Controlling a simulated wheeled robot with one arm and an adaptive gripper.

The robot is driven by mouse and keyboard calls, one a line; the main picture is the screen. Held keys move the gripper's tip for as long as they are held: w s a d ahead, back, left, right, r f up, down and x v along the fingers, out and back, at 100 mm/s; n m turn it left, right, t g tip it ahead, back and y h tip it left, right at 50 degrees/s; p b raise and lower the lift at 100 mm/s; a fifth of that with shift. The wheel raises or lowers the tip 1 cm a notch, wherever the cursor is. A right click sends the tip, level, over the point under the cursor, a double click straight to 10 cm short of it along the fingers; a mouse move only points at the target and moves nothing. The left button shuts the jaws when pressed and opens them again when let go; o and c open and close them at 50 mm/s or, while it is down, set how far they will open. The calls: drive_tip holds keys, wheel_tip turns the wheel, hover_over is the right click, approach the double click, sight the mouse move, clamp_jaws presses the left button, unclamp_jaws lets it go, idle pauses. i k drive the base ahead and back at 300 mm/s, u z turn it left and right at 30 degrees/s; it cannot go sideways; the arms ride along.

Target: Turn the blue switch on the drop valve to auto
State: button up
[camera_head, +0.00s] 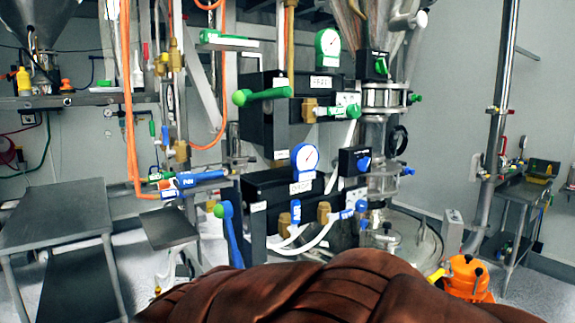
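A small black box with a blue switch (364,163) is right of centre, mounted beside the clear vertical pipe of the sifter. White lettering on the box (348,157) is too small to read, so I cannot tell which position the switch points to. A similar black box with a green switch (380,66) sits higher on the same column. My gripper cannot be made out in this view.
Blue-handled valves (361,206) and a blue-rimmed gauge (305,158) crowd the area left of the blue switch. A green-handled valve (262,95) sticks out above. A grey table (55,217) stands left. Brown wrinkled material and an orange object (465,279) fill the lower foreground.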

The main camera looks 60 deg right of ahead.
sight(362, 164)
drive_tip(key=u, duration=0.4)
drive_tip(key=k, duration=0.95)
drive_tip(key=z, duration=0.85)
